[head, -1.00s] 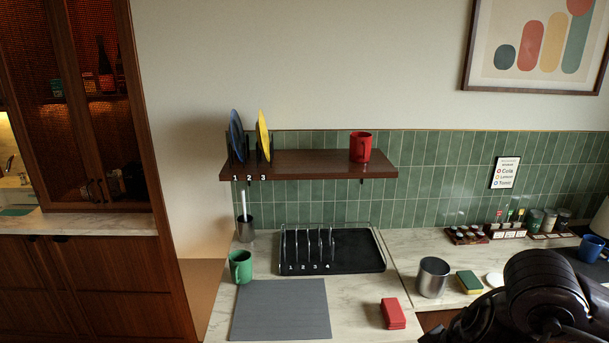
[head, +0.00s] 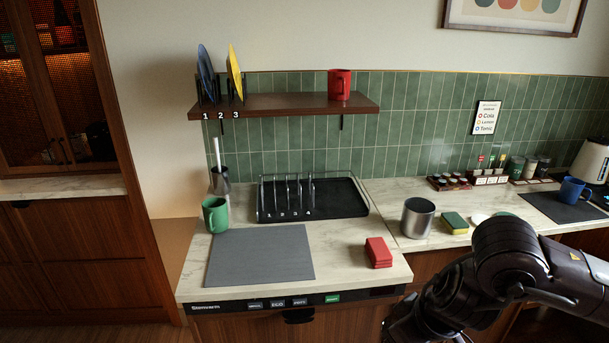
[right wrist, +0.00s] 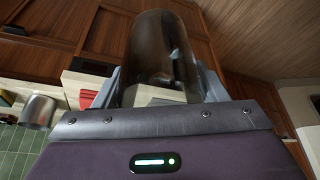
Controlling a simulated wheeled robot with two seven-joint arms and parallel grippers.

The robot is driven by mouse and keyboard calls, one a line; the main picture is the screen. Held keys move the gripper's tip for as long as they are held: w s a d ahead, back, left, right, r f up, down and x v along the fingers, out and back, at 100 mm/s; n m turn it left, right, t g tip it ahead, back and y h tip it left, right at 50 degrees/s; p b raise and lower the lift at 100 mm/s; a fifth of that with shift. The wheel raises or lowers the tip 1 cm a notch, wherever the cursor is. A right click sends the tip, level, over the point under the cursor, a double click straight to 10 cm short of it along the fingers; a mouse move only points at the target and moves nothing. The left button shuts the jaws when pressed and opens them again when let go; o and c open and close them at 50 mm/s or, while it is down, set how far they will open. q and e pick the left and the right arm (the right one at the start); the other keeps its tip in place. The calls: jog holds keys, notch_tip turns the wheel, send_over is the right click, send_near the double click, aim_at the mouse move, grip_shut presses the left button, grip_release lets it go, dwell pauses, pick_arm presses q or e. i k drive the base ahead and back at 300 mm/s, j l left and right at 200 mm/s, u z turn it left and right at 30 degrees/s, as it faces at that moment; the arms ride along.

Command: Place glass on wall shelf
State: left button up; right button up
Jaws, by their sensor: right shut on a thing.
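The wall shelf (head: 290,104) is a dark wooden board on the green tiled wall in the head view. A blue plate and a yellow plate (head: 235,74) stand in its rack at the left end, and a red mug (head: 340,84) stands near its right end. The middle of the shelf is bare. In the right wrist view my right gripper (right wrist: 165,95) is shut around a dark, see-through glass (right wrist: 160,50). In the head view my right arm is low at the right, and its gripper and the glass are hidden. My left gripper is not in view.
Below the shelf, the counter holds a black dish rack (head: 340,197), a green mug (head: 215,214), a grey mat (head: 260,255), a red block (head: 378,252) and a metal cup (head: 418,217). A utensil holder (head: 219,180) stands at the left. The air before the shelf is clear.

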aim_at(317, 103)
jog(key=i+l+u, duration=0.5)
jog(key=l, duration=0.2)
jog(key=i+l+u, duration=0.25)
jog(key=l, duration=0.2)
jog(key=k+j, duration=0.05)
